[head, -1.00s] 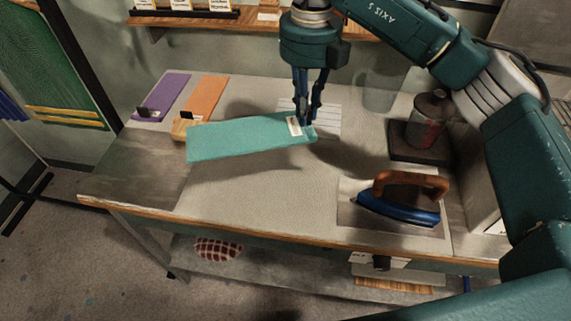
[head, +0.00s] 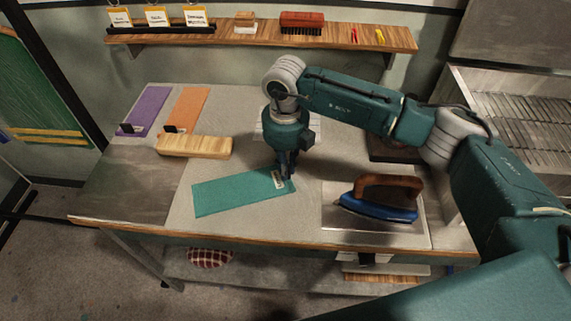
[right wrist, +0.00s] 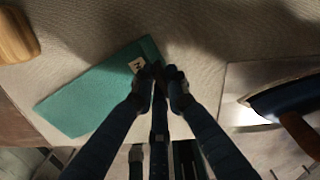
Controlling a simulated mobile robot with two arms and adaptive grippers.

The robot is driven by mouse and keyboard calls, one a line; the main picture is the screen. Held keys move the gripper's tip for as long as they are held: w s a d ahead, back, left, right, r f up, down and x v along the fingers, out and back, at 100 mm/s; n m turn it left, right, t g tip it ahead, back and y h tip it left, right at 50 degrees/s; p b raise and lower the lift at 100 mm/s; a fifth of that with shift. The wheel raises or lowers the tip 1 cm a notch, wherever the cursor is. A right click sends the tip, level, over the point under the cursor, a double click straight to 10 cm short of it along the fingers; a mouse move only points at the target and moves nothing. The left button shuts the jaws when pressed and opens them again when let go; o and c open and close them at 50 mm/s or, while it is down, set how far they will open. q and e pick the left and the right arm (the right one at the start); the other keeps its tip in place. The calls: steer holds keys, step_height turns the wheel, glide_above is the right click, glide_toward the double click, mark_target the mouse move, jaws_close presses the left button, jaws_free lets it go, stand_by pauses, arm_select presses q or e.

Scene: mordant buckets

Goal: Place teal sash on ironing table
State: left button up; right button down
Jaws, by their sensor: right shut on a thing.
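The teal sash (head: 235,192) is a flat strip with a small white label at its right end. It lies at or just above the grey cloth top of the ironing table (head: 330,160); I cannot tell if it fully rests there. My right gripper (head: 286,176) points down and is shut on the sash's right end, by the label. In the right wrist view the sash (right wrist: 95,92) stretches left from the fingertips (right wrist: 163,85). My left gripper is not in view.
A blue iron (head: 378,203) with a wooden handle stands on a plate right of the sash. A wooden block (head: 193,146) lies behind it. Purple (head: 146,109) and orange (head: 186,107) strips lie at the back left. A shelf (head: 230,39) runs along the wall.

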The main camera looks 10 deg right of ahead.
steer(key=shift+f, duration=0.1)
steer(key=c, duration=1.7)
jaws_free()
steer(key=shift+c, duration=0.2)
steer(key=shift+r, duration=0.35)
step_height(320, 180, up, 12)
steer(key=b, duration=0.3)
steer(key=shift+f+b, duration=0.15)
steer(key=shift+b, duration=0.25)
